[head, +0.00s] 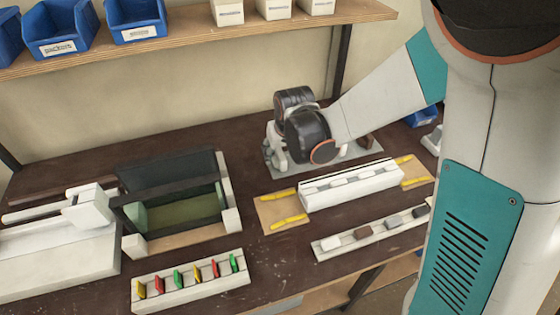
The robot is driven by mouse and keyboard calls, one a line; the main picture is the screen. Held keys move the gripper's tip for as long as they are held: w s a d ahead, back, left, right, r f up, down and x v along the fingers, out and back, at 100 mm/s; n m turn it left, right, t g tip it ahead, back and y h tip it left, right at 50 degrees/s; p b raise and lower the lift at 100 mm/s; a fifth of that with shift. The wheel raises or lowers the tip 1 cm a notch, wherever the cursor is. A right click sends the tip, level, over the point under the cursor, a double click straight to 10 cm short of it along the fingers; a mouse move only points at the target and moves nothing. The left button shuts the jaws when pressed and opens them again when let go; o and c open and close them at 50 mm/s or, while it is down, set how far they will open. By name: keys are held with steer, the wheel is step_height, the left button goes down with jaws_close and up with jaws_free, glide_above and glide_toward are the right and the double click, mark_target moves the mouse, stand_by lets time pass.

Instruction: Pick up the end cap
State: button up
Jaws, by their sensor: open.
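No part is clearly marked as the end cap. Small blocks sit in a row on a pale strip (376,240) at the front right: a white block (331,243), a brown block (362,233), a grey block (391,223) and a dark block (420,212). I cannot tell whether one of them is the end cap. My arm reaches in from the right, and its black wrist (308,135) is over a grey plate at the back of the bench. My gripper's fingers cannot be made out behind the wrist. White parts beside the wrist are partly covered.
A long white profile block (352,192) lies on a wooden board (271,207) with yellow strips. A rack (190,291) holds several coloured clips at the front. A dark-framed open box (180,243) and a white machine (55,262) stand left. A shelf (200,37) with bins runs above.

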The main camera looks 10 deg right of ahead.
mark_target(279, 154)
steer(key=b+x, duration=0.1)
steer(key=x, duration=0.2)
steer(key=shift+w+f, duration=0.1)
steer(key=shift+w, duration=0.05)
steer(key=c, duration=1)
